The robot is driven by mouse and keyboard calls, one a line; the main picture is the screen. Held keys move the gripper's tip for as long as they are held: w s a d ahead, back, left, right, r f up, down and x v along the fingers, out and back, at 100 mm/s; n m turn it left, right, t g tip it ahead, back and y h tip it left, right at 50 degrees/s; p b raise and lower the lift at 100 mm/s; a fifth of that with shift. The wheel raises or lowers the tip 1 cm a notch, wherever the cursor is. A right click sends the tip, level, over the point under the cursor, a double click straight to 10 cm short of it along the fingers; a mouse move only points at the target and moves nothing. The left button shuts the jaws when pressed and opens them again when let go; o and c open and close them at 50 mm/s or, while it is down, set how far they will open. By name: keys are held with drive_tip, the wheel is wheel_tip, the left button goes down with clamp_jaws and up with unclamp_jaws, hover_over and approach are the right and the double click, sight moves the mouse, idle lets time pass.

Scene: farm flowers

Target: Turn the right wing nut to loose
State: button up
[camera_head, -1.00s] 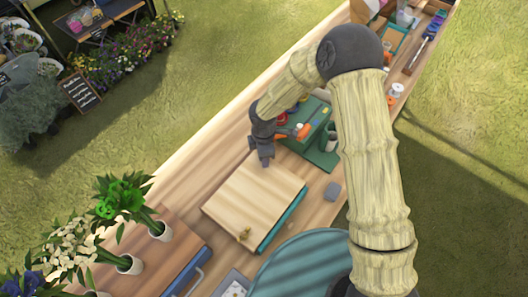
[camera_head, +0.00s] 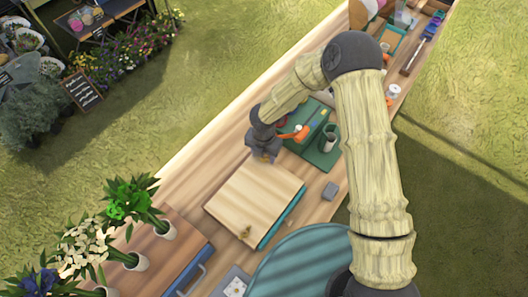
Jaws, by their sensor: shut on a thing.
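The flower press (camera_head: 255,205) is a pale wooden board over teal layers, lying flat on the long table. One brass wing nut (camera_head: 245,232) stands free near the board's lower edge. The other, the right wing nut (camera_head: 265,158), is at the board's upper end and shows only as a small brass bit under my gripper. My gripper (camera_head: 264,154) points down over it, and its dark fingers are shut on it. The fingers hide most of that nut, so its angle cannot be read.
A small grey block (camera_head: 331,190) sits right of the press. Potted flowers (camera_head: 130,262) stand at lower left.

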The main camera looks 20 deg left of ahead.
drive_tip(key=n+p, duration=0.2)
drive_tip(key=n, duration=0.2)
drive_tip(key=shift+r+n, duration=0.1)
drive_tip(key=shift+n, duration=0.2)
drive_tip(key=n+p, duration=0.1)
drive_tip(key=n, duration=0.2)
drive_tip(key=shift+n, duration=0.4)
drive_tip(key=n+p, duration=0.1)
drive_tip(key=n, duration=0.2)
drive_tip(key=shift+n+p, duration=0.3)
drive_tip(key=shift+p, duration=0.1)
drive_tip(key=shift+n+p, duration=0.5)
drive_tip(key=shift+n, duration=1.2)
drive_tip(key=o, duration=1)
wheel_tip(320, 180, up, 17)
drive_tip(key=b, duration=0.2)
drive_tip(key=shift+r+b, duration=0.1)
drive_tip(key=shift+b, duration=0.25)
